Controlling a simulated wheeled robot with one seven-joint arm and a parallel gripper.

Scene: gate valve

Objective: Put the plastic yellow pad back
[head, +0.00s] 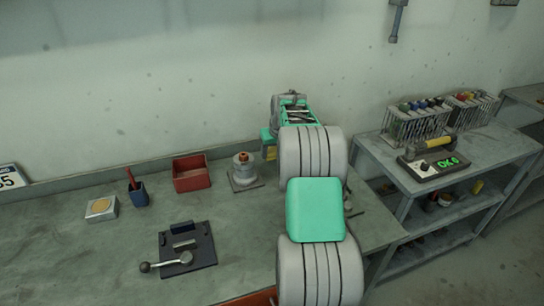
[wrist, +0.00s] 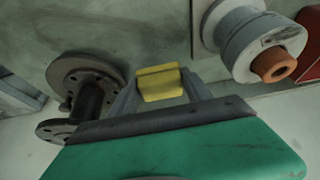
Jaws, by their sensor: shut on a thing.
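The yellow pad (wrist: 160,84) is a small block held between the two grey fingers of my gripper (wrist: 160,92) in the wrist view. In the head view the pad (head: 270,153) shows as a small yellow patch below my gripper (head: 269,143), which is mostly hidden by my arm. My gripper is above the back of the workbench, just right of a grey valve part with an orange top (head: 243,167). That part also shows at the upper right of the wrist view (wrist: 243,40). I cannot tell whether the pad touches anything beneath.
A dark flanged part (wrist: 88,95) is left of the pad in the wrist view. A red bin (head: 191,174), blue cup (head: 138,194), small box (head: 101,209) and lever fixture (head: 187,250) stand on the bench (head: 90,265). A side table (head: 375,150) holds racks and a device.

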